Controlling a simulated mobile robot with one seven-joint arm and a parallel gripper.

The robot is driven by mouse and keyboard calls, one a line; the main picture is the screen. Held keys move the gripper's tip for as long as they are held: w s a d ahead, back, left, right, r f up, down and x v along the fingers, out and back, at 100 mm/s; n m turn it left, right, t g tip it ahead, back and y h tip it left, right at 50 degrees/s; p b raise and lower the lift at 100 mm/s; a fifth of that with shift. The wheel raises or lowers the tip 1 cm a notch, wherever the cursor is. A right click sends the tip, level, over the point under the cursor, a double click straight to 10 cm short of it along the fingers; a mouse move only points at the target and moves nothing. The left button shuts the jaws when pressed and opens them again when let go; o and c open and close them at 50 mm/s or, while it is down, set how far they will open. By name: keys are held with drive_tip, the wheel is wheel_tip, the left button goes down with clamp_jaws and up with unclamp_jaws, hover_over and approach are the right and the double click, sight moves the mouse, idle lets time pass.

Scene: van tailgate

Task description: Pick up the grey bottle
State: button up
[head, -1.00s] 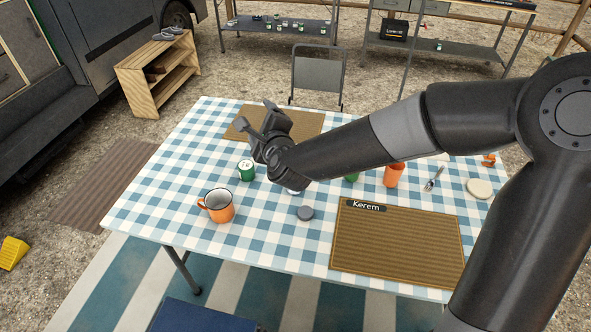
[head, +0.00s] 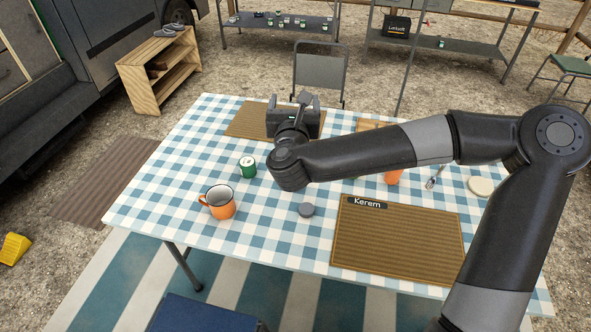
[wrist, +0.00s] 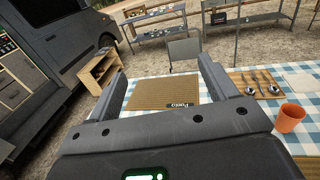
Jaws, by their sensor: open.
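I see no clear grey bottle in either view. A low, round grey object (head: 306,210) stands on the checked table near its middle, between the orange mug and the Kerem mat; I cannot tell whether it is a bottle. My gripper (head: 294,101) is open and empty, raised above the far part of the table and pointing away toward the chair. Its two fingers also frame the far placemat in the wrist view (wrist: 163,70). My forearm hides part of the table's middle.
An orange mug (head: 221,203), a green can (head: 248,167), an orange cup (head: 393,177), a fork (head: 434,178) and a pale round thing (head: 481,186) are on the table. The Kerem mat (head: 396,245) is near. A chair (head: 319,75) stands beyond.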

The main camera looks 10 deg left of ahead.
drive_tip(key=f, duration=3.1)
drive_tip(key=shift+w+a+f, duration=0.15)
drive_tip(key=shift+w+f, duration=0.05)
drive_tip(key=shift+w, duration=0.2)
drive_tip(key=w, duration=0.3)
drive_tip(key=shift+w+a, duration=0.35)
drive_tip(key=shift+w, duration=0.05)
drive_tip(key=shift+w+a+r, duration=0.15)
drive_tip(key=shift+w+a, duration=0.05)
drive_tip(key=shift+w, duration=0.8)
drive_tip(key=shift+w+a+r, duration=0.15)
drive_tip(key=shift+w+a, duration=0.05)
drive_tip(key=shift+w, duration=0.8)
drive_tip(key=shift+w+a+r, duration=0.15)
drive_tip(key=shift+w+a, duration=0.05)
drive_tip(key=shift+w, duration=0.8)
drive_tip(key=shift+c, duration=0.2)
drive_tip(key=c, duration=1.2)
